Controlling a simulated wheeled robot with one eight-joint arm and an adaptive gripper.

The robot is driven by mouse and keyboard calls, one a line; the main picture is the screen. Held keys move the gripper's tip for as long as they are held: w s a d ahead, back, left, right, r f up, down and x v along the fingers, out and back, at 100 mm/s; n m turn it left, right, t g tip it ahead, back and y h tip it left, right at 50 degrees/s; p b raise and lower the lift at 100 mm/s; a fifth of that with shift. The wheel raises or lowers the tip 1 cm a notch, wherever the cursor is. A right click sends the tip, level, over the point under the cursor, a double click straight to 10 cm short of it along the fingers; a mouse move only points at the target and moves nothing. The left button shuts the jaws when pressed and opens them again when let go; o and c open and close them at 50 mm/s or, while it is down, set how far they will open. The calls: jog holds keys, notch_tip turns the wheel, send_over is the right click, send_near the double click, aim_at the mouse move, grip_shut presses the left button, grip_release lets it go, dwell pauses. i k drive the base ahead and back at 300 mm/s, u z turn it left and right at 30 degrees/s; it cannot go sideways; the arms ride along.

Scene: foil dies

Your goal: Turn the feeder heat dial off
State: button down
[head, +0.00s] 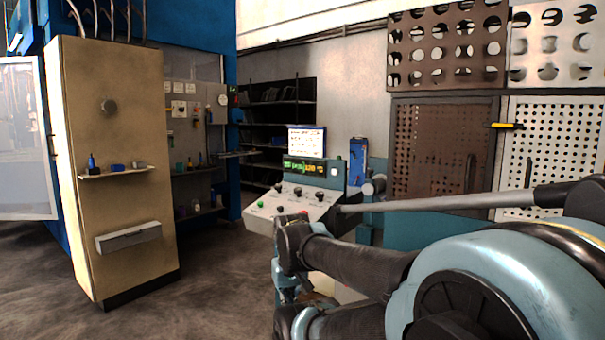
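A light grey control console (262,213) stands in the middle of the head view. Its sloped panel carries several small dark knobs (297,191) and a green button (260,204). A green-lit display (304,165) sits above the panel. I cannot tell which knob is the feeder heat dial, nor read its setting. I cannot make out my gripper's fingers.
The beige cabinet (135,215) has a small shelf (117,172) with small items and a grey box (128,236). Perforated panels (445,150) line the right wall. A dark shelf rack (275,120) stands behind. The floor (205,280) between cabinet and console is clear.

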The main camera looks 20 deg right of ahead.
aim_at(320, 195)
jog(key=z, duration=0.8)
jog(key=k, duration=0.85)
jog(key=u, duration=0.25)
jog(key=i, duration=1)
jog(key=z, duration=0.05)
